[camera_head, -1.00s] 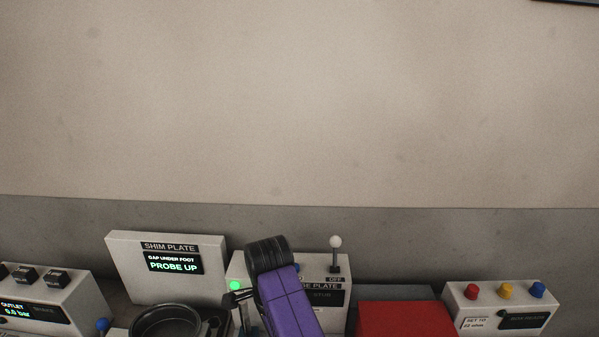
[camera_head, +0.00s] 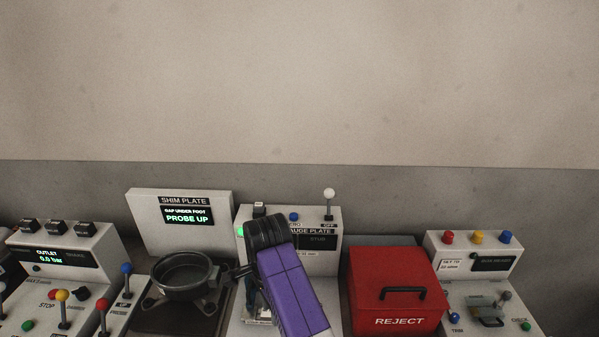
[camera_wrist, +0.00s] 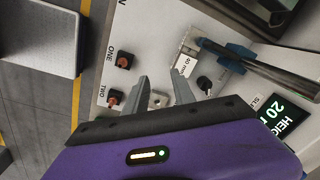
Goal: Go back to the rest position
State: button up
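My gripper (camera_wrist: 160,78) shows in the wrist view with its two grey fingers apart and nothing between them. It is over a pale control panel (camera_wrist: 135,30) with orange-black knobs marked ONE (camera_wrist: 122,62) and TWO (camera_wrist: 115,97). A 40 mm label (camera_wrist: 184,66) and a black knob (camera_wrist: 204,83) are just beyond the right finger. In the head view my purple arm rises from the bottom edge in front of the gauge plate station (camera_head: 325,225) and hides part of it. The fingers cannot be made out there.
The shim plate display (camera_head: 180,240) reads PROBE UP, with a dark round pan (camera_head: 183,268) before it. The outlet console (camera_head: 75,235) is at left. A red REJECT box (camera_head: 395,270) and a button console (camera_head: 480,245) stand at right. The wall above is bare.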

jog(key=w+a+r+n+t+y, duration=0.25)
jog(key=w+r+n+t, duration=0.2)
jog(key=w, duration=0.35)
jog(key=s+d+f+n+t+y+b, duration=0.1)
jog(key=s+d+f+n+t+b, duration=0.15)
jog(key=s+d+n+t, duration=1)
jog(key=s+d+r+m+g+h+b, duration=0.1)
jog(key=s+d, duration=0.4)
jog(key=s, duration=0.7)
jog(key=s+d+r+m+g+h+b, duration=0.1)
jog(key=s+d, duration=0.4)
jog(key=s, duration=0.8)
jog(key=s+d+m+g+h+b, duration=0.1)
jog(key=s+d, duration=0.5)
jog(key=s, duration=0.6)
jog(key=m+h, duration=0.1)
jog(key=m, duration=0.1)
jog(key=shift+s+r+m, duration=0.3)
jog(key=shift+s+r, duration=0.1)
jog(key=shift+d, duration=0.1)
